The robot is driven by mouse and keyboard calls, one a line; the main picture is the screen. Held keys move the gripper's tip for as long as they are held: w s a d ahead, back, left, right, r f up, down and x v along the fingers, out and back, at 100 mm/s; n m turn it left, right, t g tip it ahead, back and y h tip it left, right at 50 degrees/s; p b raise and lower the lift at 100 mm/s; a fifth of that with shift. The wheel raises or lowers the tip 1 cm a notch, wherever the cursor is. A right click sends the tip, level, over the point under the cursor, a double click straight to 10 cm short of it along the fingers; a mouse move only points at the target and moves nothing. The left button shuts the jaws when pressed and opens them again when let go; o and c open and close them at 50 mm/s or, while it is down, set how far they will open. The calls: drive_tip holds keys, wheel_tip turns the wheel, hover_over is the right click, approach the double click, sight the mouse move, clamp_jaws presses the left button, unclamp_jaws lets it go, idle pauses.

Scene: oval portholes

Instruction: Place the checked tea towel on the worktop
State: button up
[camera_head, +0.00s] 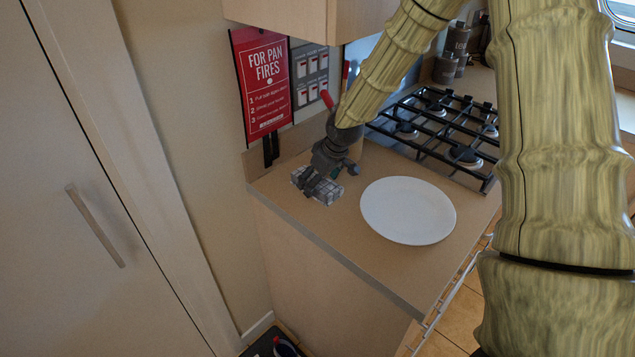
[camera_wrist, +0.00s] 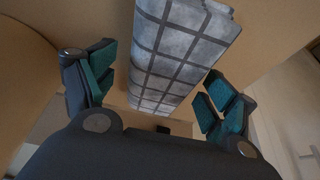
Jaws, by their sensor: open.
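The checked tea towel (camera_head: 326,191) is a folded, grey-white piece with dark grid lines. It lies on the tan worktop (camera_head: 330,235) near the back left corner, left of the white plate. My gripper (camera_head: 318,187) is right at the towel in the head view and covers part of it. In the wrist view the towel (camera_wrist: 180,50) shows between the two spread fingers of my gripper (camera_wrist: 160,95), with a gap on each side. The fingers are open and do not appear to press on it.
A large white plate (camera_head: 408,210) lies right of the towel. A gas hob (camera_head: 440,130) with black grates is behind it. A red fire sign (camera_head: 264,85) hangs on the wall at the back left. The front left part of the worktop is clear.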

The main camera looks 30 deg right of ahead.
drive_tip(key=b+v, duration=0.1)
drive_tip(key=v, duration=1)
drive_tip(key=shift+r+b, duration=0.15)
drive_tip(key=shift+b, duration=0.15)
drive_tip(key=shift+s, duration=0.15)
